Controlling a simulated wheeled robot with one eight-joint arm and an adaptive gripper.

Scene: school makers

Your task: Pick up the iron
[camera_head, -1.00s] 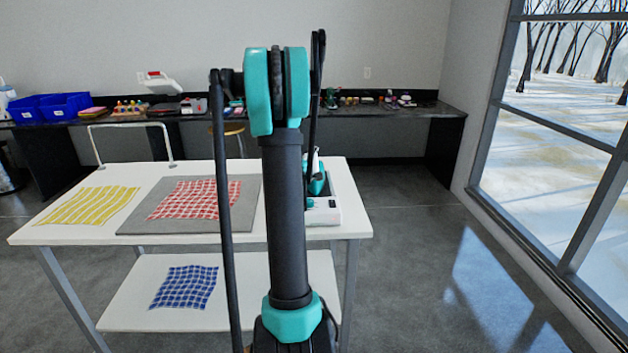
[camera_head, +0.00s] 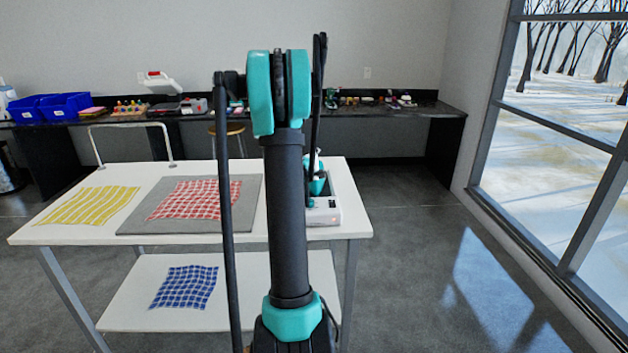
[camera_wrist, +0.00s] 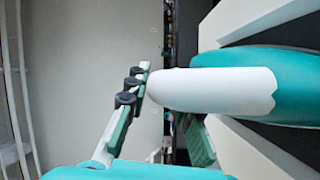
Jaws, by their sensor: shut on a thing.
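The iron, teal with a white handle, is mostly hidden behind my arm in the head view; part of its teal body (camera_head: 318,186) shows at the table's right end. It is at a white station (camera_head: 324,212) with a small red light. In the wrist view the iron's white handle part (camera_wrist: 222,90) lies between the fingers of my gripper (camera_wrist: 168,92), which is shut on it. One finger shows at the left; the other is partly hidden under the handle. I cannot tell whether the iron touches the station.
The white table (camera_head: 90,230) holds a yellow checked cloth (camera_head: 90,206) and a red checked cloth (camera_head: 190,199) on a grey mat (camera_head: 135,225). A blue checked cloth (camera_head: 185,287) lies on the lower shelf. A cluttered dark counter (camera_head: 425,112) runs along the wall. Windows stand right.

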